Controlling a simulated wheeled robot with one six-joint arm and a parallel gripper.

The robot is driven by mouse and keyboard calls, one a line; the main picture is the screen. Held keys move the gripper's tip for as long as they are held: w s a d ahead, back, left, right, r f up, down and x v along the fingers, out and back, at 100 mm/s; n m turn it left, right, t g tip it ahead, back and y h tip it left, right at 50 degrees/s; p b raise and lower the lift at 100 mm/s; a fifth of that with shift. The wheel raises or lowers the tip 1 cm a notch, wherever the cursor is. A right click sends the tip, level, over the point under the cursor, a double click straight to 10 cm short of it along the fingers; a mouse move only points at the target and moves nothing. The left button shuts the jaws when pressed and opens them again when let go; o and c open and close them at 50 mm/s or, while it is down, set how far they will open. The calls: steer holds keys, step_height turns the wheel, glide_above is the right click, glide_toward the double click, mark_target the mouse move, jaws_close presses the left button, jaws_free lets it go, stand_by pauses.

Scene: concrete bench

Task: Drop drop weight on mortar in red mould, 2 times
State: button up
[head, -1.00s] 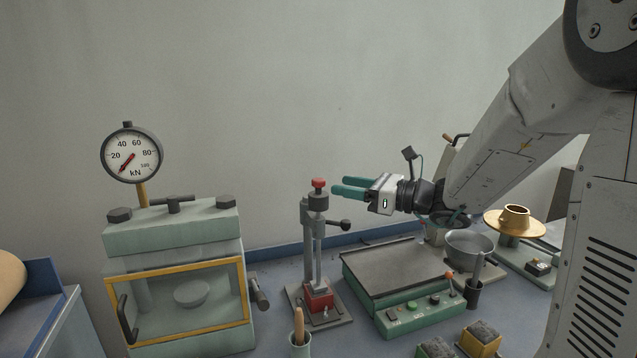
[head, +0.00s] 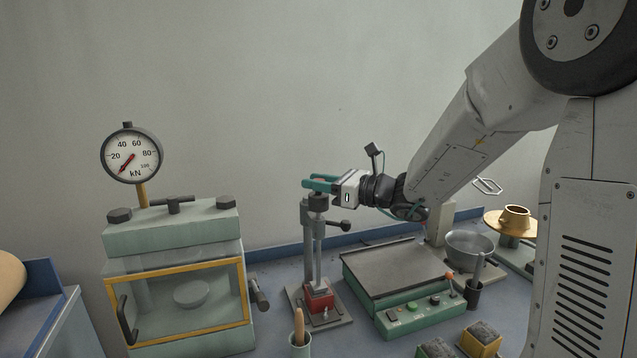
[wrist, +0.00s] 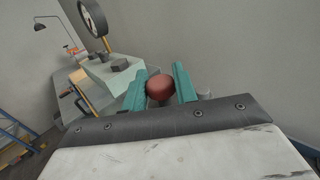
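The drop weight (head: 318,201) is a dark grey cylinder at the top of a stand with grey posts. Its red knob shows between my fingers in the wrist view (wrist: 159,88). The red mould (head: 319,297) sits on the stand's base plate below; the mortar inside cannot be made out. My gripper (head: 318,185) has teal fingers and is level with the knob, one finger on each side. In the wrist view small gaps seem to show beside the knob, so the fingers look open around it.
A press with a dial gauge (head: 132,155) stands left of the stand. A green control box with a flat plate (head: 385,268) is right of it. A grey bowl (head: 469,249), a brass flanged piece (head: 511,222) and a cup with a wooden handle (head: 299,340) are nearby. A side lever (head: 338,225) sticks out right from the stand.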

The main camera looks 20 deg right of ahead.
jaws_close()
step_height(320, 180, up, 8)
steer(key=shift+f, duration=0.15)
steer(key=o, duration=1)
jaws_free()
steer(key=shift+f, duration=0.1)
steer(key=v, duration=0.8)
steer(key=shift+w, duration=0.1)
